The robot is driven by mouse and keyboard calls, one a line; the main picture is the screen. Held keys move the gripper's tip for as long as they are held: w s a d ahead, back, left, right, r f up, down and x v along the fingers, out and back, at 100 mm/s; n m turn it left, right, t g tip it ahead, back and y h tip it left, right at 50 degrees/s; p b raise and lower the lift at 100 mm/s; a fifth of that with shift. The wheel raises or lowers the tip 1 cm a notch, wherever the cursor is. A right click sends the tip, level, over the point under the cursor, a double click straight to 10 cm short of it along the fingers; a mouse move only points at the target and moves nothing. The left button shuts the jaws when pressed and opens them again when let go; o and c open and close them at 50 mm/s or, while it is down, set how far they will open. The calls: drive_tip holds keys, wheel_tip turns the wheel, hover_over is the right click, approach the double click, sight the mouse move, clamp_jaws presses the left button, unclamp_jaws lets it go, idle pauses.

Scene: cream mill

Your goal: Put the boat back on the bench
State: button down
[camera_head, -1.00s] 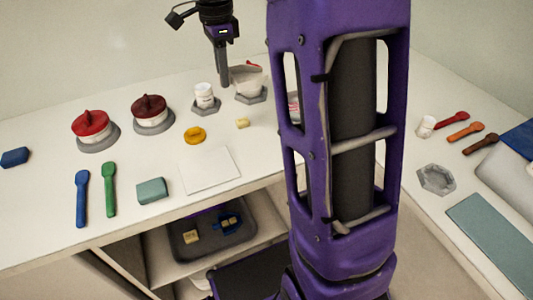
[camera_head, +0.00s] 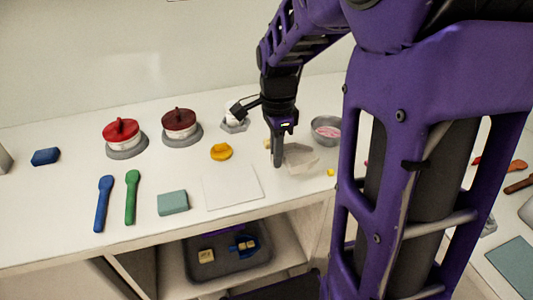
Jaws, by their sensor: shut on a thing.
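The boat (camera_head: 301,158) is a pale, translucent, shallow dish. My gripper (camera_head: 279,158) points down at its left side and is shut on its edge. The boat is low over the white bench (camera_head: 75,160), right of the white square sheet (camera_head: 233,186). I cannot tell whether its underside touches the bench. The fingertips are small and partly merge with the boat.
A grey bowl with pink contents (camera_head: 326,130) stands just behind the boat. Small yellow cubes (camera_head: 331,172) lie close by. A yellow lid-like piece (camera_head: 221,152), a white cup (camera_head: 233,116) and two red-lidded jars (camera_head: 122,132) stand to the left. Open bench lies in front.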

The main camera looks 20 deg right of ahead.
sight(276, 177)
drive_tip(key=shift+f, duration=1.9)
drive_tip(key=shift+f+b, duration=0.1)
drive_tip(key=shift+b, duration=0.25)
drive_tip(key=shift+f, duration=0.15)
drive_tip(key=c, duration=0.9)
unclamp_jaws()
drive_tip(key=shift+c, duration=0.2)
wheel_tip(276, 177, up, 13)
drive_tip(key=shift+f+p, duration=0.2)
drive_tip(key=shift+p, duration=1.05)
